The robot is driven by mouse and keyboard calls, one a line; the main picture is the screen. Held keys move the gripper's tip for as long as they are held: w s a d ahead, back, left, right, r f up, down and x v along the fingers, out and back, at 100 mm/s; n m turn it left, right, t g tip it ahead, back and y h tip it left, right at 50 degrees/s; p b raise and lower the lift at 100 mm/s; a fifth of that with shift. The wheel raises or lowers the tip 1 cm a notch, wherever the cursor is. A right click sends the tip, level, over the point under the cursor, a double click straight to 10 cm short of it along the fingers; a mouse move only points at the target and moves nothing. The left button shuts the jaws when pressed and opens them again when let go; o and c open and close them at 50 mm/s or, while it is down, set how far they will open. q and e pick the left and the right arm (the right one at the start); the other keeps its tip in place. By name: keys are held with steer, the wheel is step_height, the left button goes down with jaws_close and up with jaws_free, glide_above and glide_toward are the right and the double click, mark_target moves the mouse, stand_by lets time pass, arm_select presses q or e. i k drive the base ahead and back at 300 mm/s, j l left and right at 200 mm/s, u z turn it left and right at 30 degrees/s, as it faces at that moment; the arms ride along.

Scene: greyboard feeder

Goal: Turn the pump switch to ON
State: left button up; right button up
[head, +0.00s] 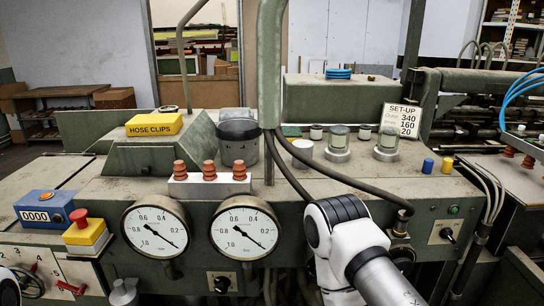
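Two black rotary switches show in the head view. One switch (446,234) sits on a pale plate at the right of the green machine front, below a small green lamp (454,210). The other switch (222,284) sits on a dark plate below the two gauges. Their lettering is too small to read, so I cannot tell which is the pump switch or where either points. My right arm reaches in from the lower right, between the two switches; its gripper does not show. A black and white part at the lower left edge may be my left arm; no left gripper shows.
Two round gauges (157,229) hang on the front. A red stop button (79,218) and a blue counter box (45,208) stand left. A yellow hose clips box (153,124) and a set-up card (401,120) are on top. A black hose (340,178) loops across the right.

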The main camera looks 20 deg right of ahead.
mark_target(447, 233)
steer(key=k+l+z, duration=0.1)
steer(key=z, duration=1.55)
